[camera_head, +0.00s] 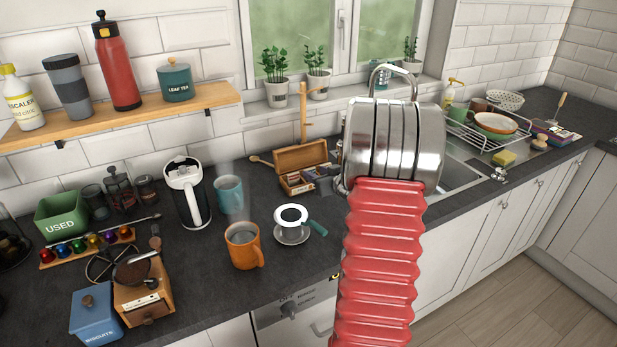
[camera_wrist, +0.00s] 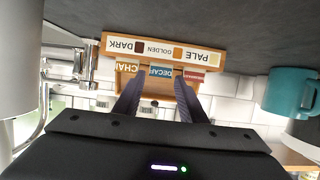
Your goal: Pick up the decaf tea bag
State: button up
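The decaf tea bag (camera_wrist: 161,73) shows as a blue packet marked DECAF, upside down in the wrist view, in the middle slot of the wooden tea box (camera_wrist: 218,58). A CHAI packet (camera_wrist: 126,69) is on its left and a red packet (camera_wrist: 194,76) on its right. The open box also stands near the back wall in the head view (camera_head: 301,157). My gripper (camera_wrist: 158,98) is open, its two dark fingers pointing towards the box and spread on either side of the decaf packet. My arm hides part of the box's surroundings in the head view.
The sink (camera_head: 458,176) is to the right. The worktop just in front of the box is partly clear.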

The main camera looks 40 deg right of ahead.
aim_at(310, 169)
jog(key=shift+w, duration=0.1)
jog(key=shift+x, duration=2.6)
jog(key=shift+c, duration=0.7)
jog(key=c, duration=0.6)
jog(key=shift+o, duration=0.2)
jog(key=shift+r, duration=0.15)
notch_tip(310, 169, up, 10)
jog(key=shift+f, duration=0.1)
